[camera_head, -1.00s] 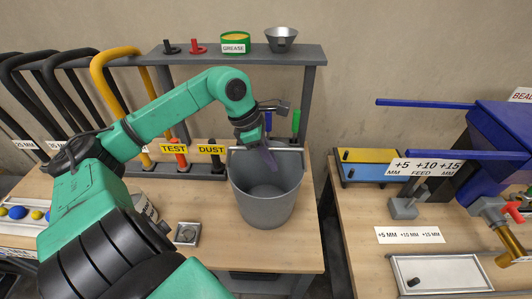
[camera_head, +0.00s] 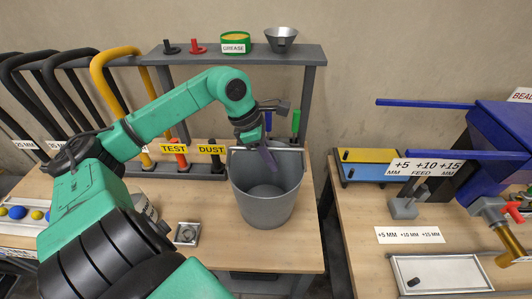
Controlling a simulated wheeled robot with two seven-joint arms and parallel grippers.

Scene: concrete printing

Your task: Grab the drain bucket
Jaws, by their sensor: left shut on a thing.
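The drain bucket (camera_head: 266,208) is a grey, open-topped bucket standing upright on the wooden table near its right edge. Its light handle bar (camera_head: 290,149) runs across the back of the rim. My left gripper (camera_head: 268,158) reaches down from behind at the bucket's far rim and is shut on the handle bar, with its purple-grey finger hanging over the bucket's mouth. The exact contact is partly hidden by the gripper. My right gripper is not in view.
A shelf (camera_head: 240,53) behind carries a grease tin (camera_head: 235,42) and a metal funnel (camera_head: 281,38). Handles labelled TEST (camera_head: 173,148) and DUST (camera_head: 211,149) stand left of the bucket. A small square metal piece (camera_head: 187,234) lies left. A gap separates the right-hand table (camera_head: 365,215).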

